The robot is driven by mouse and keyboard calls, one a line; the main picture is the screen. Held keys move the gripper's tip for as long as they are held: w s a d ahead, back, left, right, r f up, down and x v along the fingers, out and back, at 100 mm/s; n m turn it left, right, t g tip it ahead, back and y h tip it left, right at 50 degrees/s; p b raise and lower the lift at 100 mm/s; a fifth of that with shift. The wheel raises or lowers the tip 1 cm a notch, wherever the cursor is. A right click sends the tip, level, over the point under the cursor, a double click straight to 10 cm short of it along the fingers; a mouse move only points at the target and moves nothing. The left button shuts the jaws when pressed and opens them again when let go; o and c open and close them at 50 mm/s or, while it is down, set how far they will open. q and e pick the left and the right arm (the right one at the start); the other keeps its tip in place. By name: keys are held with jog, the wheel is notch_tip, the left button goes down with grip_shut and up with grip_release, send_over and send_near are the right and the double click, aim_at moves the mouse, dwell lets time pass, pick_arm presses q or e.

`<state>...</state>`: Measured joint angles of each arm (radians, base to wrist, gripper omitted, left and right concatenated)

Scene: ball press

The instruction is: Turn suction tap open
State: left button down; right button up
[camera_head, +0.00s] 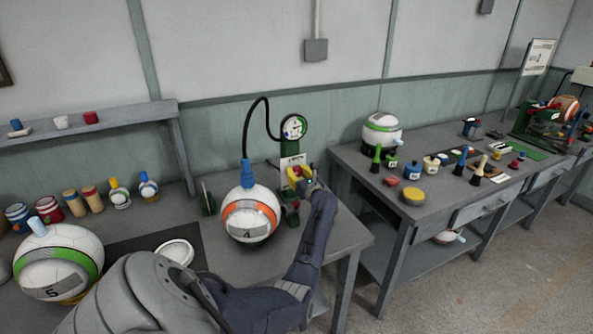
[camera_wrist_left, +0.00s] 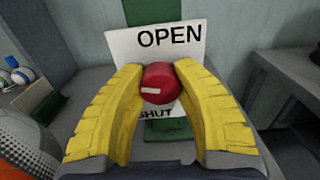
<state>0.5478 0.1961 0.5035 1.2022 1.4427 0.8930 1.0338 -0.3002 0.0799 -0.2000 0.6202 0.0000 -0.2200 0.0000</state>
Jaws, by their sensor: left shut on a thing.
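The suction tap's red knob (camera_wrist_left: 160,82) sits between the yellow fingers of my left gripper (camera_wrist_left: 158,75), which is shut on it. A pale mark shows on the knob's lower left. Behind it, a white card (camera_wrist_left: 125,45) reads OPEN above and SHUT below, the latter partly covered. In the head view my left gripper (camera_head: 300,173) is at the green stand, below the round gauge (camera_head: 293,127). The knob is mostly hidden there by the gripper. My right gripper is not in view.
A ball numbered 4 (camera_head: 249,214) stands left of the gripper, with a blue fitting and black hose (camera_head: 246,130) on top. Another ball (camera_head: 58,262), a white dish (camera_head: 175,252) and several pots are further left. A second bench (camera_head: 440,195) stands right, past a gap.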

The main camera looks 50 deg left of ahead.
pick_arm(q)
jog(key=m, duration=0.7)
jog(key=shift+w+r, duration=0.1)
jog(key=shift+r, duration=0.15)
jog(key=m, duration=0.4)
jog(key=shift+m, duration=1.9)
jog(key=shift+w, duration=0.1)
jog(key=c, duration=1.2)
grip_release()
jog(key=shift+c, duration=0.2)
jog(key=o, duration=0.4)
jog(key=shift+f, duration=0.2)
jog(key=shift+c, duration=0.2)
jog(key=shift+d, duration=0.1)
jog(key=v, duration=1.2)
